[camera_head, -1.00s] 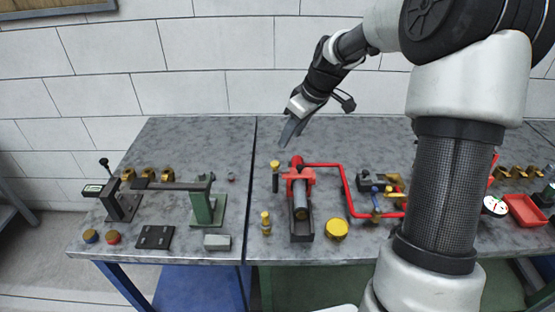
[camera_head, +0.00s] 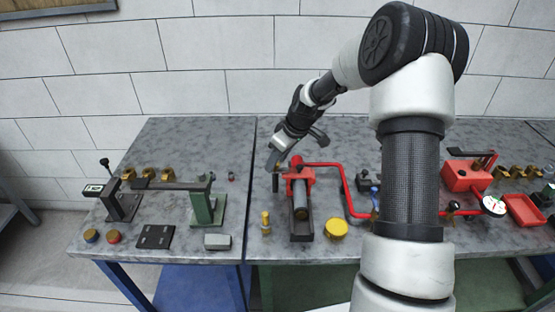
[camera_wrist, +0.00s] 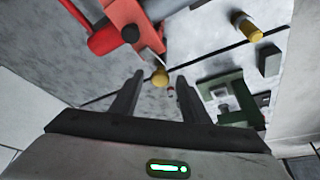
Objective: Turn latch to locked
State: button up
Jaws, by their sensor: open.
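My gripper (camera_head: 272,160) is open and empty, reaching down behind the red pump-like unit (camera_head: 300,182) in the head view. In the wrist view, a yellow knob (camera_wrist: 160,77) lies in line with the gap between my fingertips (camera_wrist: 160,80). It appears beyond the fingers, and I see no clear contact. The red unit (camera_wrist: 120,25) is at upper left there. No part is marked as the latch, so I cannot tell which it is.
A yellow-topped fitting (camera_head: 265,222) and a yellow cap (camera_head: 336,229) stand near the front. A red pipe (camera_head: 347,185) runs right of the unit. A green stand (camera_head: 203,207) is at left. The tabletop (camera_head: 200,140) behind is clear.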

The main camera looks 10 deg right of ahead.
jog(key=c, duration=1.1)
jog(key=shift+o, duration=0.2)
jog(key=shift+f+m+b, duration=0.15)
jog(key=shift+m+b, duration=0.35)
jog(key=shift+b, duration=0.1)
jog(key=shift+m, duration=0.3)
jog(key=o, duration=1.1)
jog(key=shift+c, duration=0.2)
jog(key=a+v, duration=0.1)
jog(key=v, duration=1.6)
jog(key=shift+s+r, duration=0.35)
jog(key=shift+s, duration=0.05)
jog(key=shift+d+r+h, duration=0.1)
jog(key=shift+h, duration=0.2)
